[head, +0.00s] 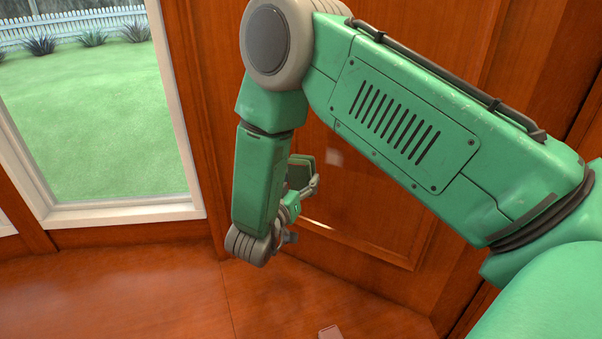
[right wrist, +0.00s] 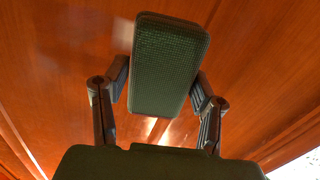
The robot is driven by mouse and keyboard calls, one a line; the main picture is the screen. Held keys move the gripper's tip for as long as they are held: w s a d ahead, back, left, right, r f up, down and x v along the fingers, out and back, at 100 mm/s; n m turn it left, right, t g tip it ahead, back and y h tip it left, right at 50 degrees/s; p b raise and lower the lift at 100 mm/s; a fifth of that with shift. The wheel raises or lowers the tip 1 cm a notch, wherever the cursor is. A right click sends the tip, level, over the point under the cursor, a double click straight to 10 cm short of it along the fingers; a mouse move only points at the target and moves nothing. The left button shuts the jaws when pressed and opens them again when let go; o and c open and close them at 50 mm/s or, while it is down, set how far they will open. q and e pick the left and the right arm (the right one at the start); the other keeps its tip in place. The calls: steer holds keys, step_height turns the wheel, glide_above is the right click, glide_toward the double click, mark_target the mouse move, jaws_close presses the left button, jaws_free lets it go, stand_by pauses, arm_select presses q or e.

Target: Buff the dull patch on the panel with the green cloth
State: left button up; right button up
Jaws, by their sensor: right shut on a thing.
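The green cloth (right wrist: 168,62) looks like a thick, dark green textured block and sits between the two fingers of my right gripper (right wrist: 160,88) in the right wrist view. My right gripper (head: 302,188) is shut on it. In the head view the cloth (head: 300,168) shows partly, behind my right forearm. The reddish-brown wooden panel (head: 375,215) is beyond the gripper. A small pale, hazy spot (head: 334,157) on the panel, just right of the cloth, looks like the dull patch. I cannot tell whether the cloth touches the panel. My left gripper is not in view.
A white-framed window (head: 130,212) onto a lawn is at the left. A reddish-brown wooden floor (head: 150,290) lies below and looks clear, apart from a small pale thing (head: 330,332) at the bottom edge. My right arm covers much of the panel.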

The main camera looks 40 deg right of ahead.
mark_target(326, 156)
steer(key=shift+s+d+r+m+g+h, duration=0.15)
steer(key=shift+d+m+g+h, duration=0.15)
steer(key=shift+g, duration=0.3)
steer(key=shift+s+d+f+m+g+h, duration=0.1)
steer(key=shift+d+m+g+h, duration=0.15)
steer(key=shift+m+g, duration=0.25)
steer(key=shift+w+d+r, duration=0.15)
steer(key=shift+w+d, duration=0.05)
steer(key=shift+d, duration=0.25)
steer(key=b+x, duration=0.1)
steer(key=x, duration=0.3)
steer(key=shift+d, duration=0.2)
steer(key=shift+w+d, duration=0.1)
steer(key=shift+d, duration=0.05)
steer(key=shift+x, duration=0.95)
